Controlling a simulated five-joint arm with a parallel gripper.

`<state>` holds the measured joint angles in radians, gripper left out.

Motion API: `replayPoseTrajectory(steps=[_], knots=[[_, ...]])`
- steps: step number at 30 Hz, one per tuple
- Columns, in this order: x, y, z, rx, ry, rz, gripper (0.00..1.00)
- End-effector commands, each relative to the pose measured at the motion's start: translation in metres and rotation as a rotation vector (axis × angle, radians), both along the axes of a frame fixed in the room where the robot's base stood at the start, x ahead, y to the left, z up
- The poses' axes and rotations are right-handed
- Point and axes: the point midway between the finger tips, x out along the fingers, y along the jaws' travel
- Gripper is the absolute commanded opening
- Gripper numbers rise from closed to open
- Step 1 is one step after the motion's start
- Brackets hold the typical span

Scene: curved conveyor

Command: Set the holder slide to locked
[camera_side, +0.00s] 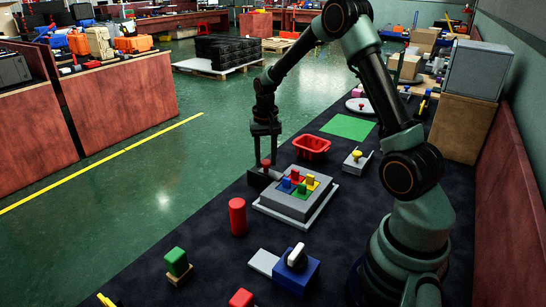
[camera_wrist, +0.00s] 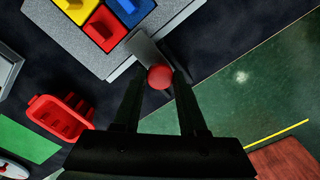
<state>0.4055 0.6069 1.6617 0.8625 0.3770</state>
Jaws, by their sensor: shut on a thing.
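The holder (camera_side: 300,205) is a grey block on a pale base, with red, blue, yellow and green pieces in its top. At its far left side is a dark slide (camera_side: 259,178) topped by a red round knob (camera_side: 266,163). In the wrist view the knob (camera_wrist: 160,77) sits between my fingertips, and a grey strip (camera_wrist: 148,48) of the slide lies beside the holder's edge (camera_wrist: 95,60). My gripper (camera_side: 265,143) points down and is shut on the red knob. The fingers partly hide the slide, and no lock marking is legible.
A red basket (camera_side: 312,146) stands just behind the holder. A red cylinder (camera_side: 237,216) stands in front left, and a blue box (camera_side: 296,272) with a white handle is nearer. The dark table's edge lies close left of my gripper.

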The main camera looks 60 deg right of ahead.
Motion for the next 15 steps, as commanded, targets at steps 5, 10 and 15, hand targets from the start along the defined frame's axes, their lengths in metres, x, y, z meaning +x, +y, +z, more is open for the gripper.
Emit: replayPoseTrajectory(steps=[5, 10, 15], knots=[[-0.0043, -0.0012, 0.0009, 0.005, 0.012, -0.006, 0.72], [-0.0035, -0.0007, 0.0004, 0.005, 0.011, -0.004, 0.72], [-0.0029, -0.0005, 0.0028, 0.004, 0.009, -0.004, 0.72]])
